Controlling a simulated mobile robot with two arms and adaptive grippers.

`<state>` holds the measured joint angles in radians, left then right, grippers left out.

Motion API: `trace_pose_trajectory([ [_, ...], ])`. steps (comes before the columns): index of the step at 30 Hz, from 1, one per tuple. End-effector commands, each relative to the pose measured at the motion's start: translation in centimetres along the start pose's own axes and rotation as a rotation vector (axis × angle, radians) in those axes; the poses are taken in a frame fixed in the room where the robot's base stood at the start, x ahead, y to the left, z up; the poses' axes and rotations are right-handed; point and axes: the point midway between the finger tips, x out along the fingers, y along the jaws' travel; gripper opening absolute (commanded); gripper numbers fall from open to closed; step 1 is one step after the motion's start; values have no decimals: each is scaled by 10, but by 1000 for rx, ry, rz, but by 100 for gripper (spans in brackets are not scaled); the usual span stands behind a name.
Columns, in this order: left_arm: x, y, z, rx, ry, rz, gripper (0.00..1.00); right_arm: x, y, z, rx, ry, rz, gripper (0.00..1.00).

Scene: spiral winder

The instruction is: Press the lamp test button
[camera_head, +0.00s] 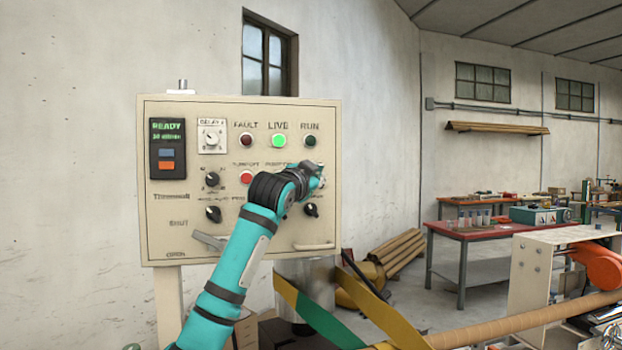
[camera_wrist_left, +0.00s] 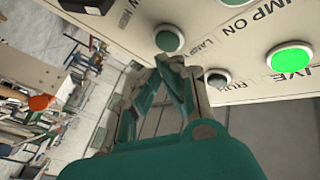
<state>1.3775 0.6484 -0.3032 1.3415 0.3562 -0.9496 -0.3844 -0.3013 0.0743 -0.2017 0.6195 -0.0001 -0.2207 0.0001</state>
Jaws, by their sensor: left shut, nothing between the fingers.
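The control panel (camera_head: 160,225) is a cream box on the wall side. My left gripper (camera_head: 317,170) is shut and empty, in front of the panel's right part below the dark RUN lamp (camera_head: 310,141). It hides most of the lamp test button in the head view. In the left wrist view, the lamp test button (camera_wrist_left: 168,38) is a grey-green round cap in a pale ring beside the partly visible LAMP label. The shut fingertips (camera_wrist_left: 171,64) lie right at its edge; I cannot tell whether they touch it. My right gripper is not in view.
The LIVE lamp (camera_head: 279,141) glows green beside the dark red FAULT lamp (camera_head: 246,139). A red button (camera_head: 246,177) and dark rotary knobs (camera_head: 213,214) sit close by. A horizontal handle (camera_head: 314,247) is at the lower right. A red-topped table (camera_head: 480,231) stands farther back.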

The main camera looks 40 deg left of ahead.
Motion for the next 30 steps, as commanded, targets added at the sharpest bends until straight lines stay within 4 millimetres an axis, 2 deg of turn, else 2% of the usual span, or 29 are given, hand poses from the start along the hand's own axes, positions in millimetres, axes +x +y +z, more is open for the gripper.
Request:
trace_pose_trajectory([
  [30,1,-2,0,0,-1,0,0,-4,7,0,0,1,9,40],
])
